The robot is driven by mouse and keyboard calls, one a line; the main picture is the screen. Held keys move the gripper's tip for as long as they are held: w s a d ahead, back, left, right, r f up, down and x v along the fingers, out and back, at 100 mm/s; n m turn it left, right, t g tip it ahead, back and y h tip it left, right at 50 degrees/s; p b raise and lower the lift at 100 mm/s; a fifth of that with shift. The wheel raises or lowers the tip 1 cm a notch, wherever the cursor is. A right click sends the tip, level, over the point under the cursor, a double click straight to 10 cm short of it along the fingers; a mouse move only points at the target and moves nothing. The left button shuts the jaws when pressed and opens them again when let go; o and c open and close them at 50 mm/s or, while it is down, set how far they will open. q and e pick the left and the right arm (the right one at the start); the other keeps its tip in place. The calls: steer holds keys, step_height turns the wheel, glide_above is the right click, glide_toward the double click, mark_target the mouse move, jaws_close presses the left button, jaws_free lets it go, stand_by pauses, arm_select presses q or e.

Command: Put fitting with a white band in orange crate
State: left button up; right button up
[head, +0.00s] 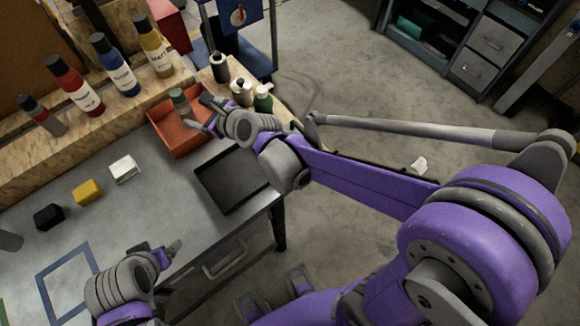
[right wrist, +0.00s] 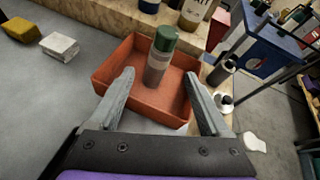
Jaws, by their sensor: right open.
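The orange crate (head: 186,139) stands at the table's far right corner; it also shows in the right wrist view (right wrist: 112,73). A bottle-like piece with a dark green top and a paler grey band (right wrist: 158,62) is upright inside the crate walls; it also shows in the head view (head: 179,101). I take it for the fitting, though its band looks grey rather than clear white. My right gripper (right wrist: 159,78) is open at the crate's near side, its fingers apart on either side of the piece, with no visible grip. My left gripper (head: 172,250) is low over the table; its jaw gap is unclear.
White (head: 124,169), yellow (head: 87,192) and black (head: 48,217) blocks lie on the table. A dark tray (head: 232,179) lies near the front edge. Small bottles (head: 241,91) stand right of the crate. The table's middle is clear.

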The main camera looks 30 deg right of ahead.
steer(key=s+d+f+n+g+h, duration=0.1)
steer(key=s+d+n, duration=0.2)
steer(key=s+n, duration=0.3)
steer(key=s+d+f+n+g+h, duration=0.1)
steer(key=s+d+f+n+g, duration=0.1)
steer(key=s+n, duration=0.4)
steer(key=s+d+f+n+g+h, duration=0.1)
steer(key=s+d+n, duration=0.4)
steer(key=n, duration=0.4)
steer(key=shift+s+f+g, duration=0.3)
steer(key=shift+s+f, duration=0.1)
steer(key=shift+s, duration=0.3)
steer(key=s+d+f+n+g+h, duration=0.2)
steer(key=s+d+n, duration=0.2)
steer(key=s+n, duration=0.3)
steer(key=shift+s+d+f+n, duration=0.25)
steer(key=shift+f+n, duration=0.15)
steer(key=shift+n, duration=0.1)
steer(key=shift+w+r+p, duration=0.25)
steer(key=shift+r+p, duration=0.3)
steer(key=shift+r, duration=0.1)
